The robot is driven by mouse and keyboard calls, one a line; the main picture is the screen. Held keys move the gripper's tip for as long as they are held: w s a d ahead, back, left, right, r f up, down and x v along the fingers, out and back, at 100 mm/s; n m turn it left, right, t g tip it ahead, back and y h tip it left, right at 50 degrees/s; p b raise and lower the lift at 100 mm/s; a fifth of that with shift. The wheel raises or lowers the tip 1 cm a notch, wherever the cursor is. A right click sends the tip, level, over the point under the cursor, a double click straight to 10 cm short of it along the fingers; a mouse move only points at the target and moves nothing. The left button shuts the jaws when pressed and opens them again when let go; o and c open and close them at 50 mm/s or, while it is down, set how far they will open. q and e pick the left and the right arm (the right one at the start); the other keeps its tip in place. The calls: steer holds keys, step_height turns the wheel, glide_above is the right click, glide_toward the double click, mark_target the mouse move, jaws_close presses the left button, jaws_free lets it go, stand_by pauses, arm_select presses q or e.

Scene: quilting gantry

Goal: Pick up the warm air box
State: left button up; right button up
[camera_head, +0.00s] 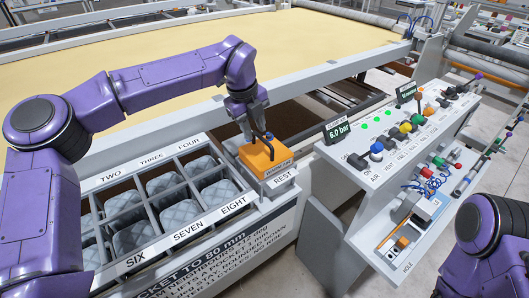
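The warm air box (264,160) is an orange block with a label on its front face and a dark, bent handle-like part on top. It sits on the grey stand marked REST (281,190), right of the pocket grid. My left gripper (254,133) points down right over the box, its fingers at the dark part on top. The fingers and the dark part overlap in the picture, so I cannot tell whether they grip it. My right arm shows only as a purple link at the lower right; its gripper is out of view.
A grid tray (152,228) with numbered pockets holds several grey quilted pads left of the box. A control panel (375,175) with coloured knobs and a 6.0 bar display (337,130) stands to the right. A rail (315,72) and yellow quilting bed (300,40) lie behind.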

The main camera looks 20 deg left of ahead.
mark_target(259, 136)
arm_select(q)
steer(key=w+f, duration=0.1)
steer(key=f, duration=0.1)
steer(key=w+f, duration=0.1)
steer(key=w+f+p, duration=0.1)
steer(key=f, duration=0.1)
steer(key=shift+d+f, duration=0.3)
steer(key=shift+d, duration=0.1)
steer(key=shift+s+r, duration=0.35)
steer(key=shift+s, duration=0.05)
steer(key=c, duration=0.3)
jaws_close()
steer(key=shift+w, duration=0.1)
steer(key=shift+f, duration=0.3)
